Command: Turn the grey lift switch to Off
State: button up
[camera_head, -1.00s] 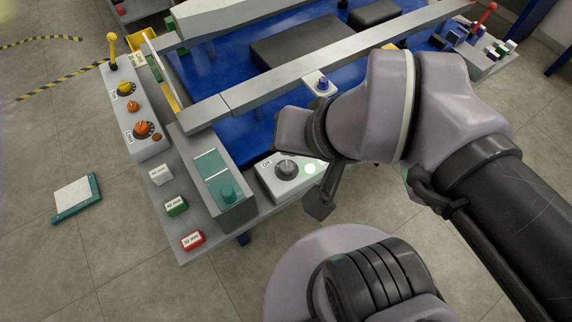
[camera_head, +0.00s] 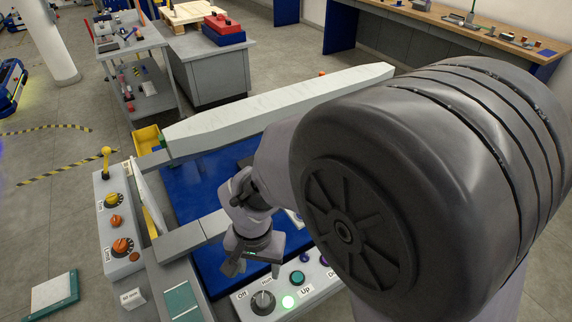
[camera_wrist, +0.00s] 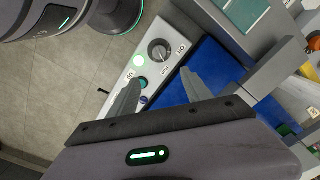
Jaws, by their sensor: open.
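The grey lift switch (camera_head: 263,302) is a round knob on a light panel at the bottom of the head view. An "Off" label is on its left, and another label is at its upper right. It also shows in the wrist view (camera_wrist: 159,50), beyond my fingertips. Which label its pointer faces is too small to tell. A lit green lamp (camera_head: 288,302) sits beside it. My gripper (camera_head: 253,268) points down, open and empty, apart from the knob. Its two spread fingers also show in the wrist view (camera_wrist: 161,76).
A green button (camera_head: 297,277) marked "Up" and a purple button (camera_head: 325,260) share the panel. A left box (camera_head: 120,232) carries orange and yellow knobs and a yellow lever. A blue platform (camera_head: 212,195) and a long pale beam (camera_head: 270,108) lie behind my gripper.

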aim_at(262, 299)
jog(key=f+b, duration=0.3)
jog(key=f, duration=0.6)
jog(key=f+b, duration=0.4)
jog(key=f, duration=0.5)
jog(key=shift+s+a+f, duration=0.15)
jog(key=shift+a+f, duration=0.05)
jog(key=shift+c, duration=0.4)
grip_shut()
jog(key=n, duration=0.5)
jog(key=shift+r+n, duration=0.1)
jog(key=shift+n, duration=0.3)
jog(key=n+p, duration=0.1)
jog(key=n, duration=0.5)
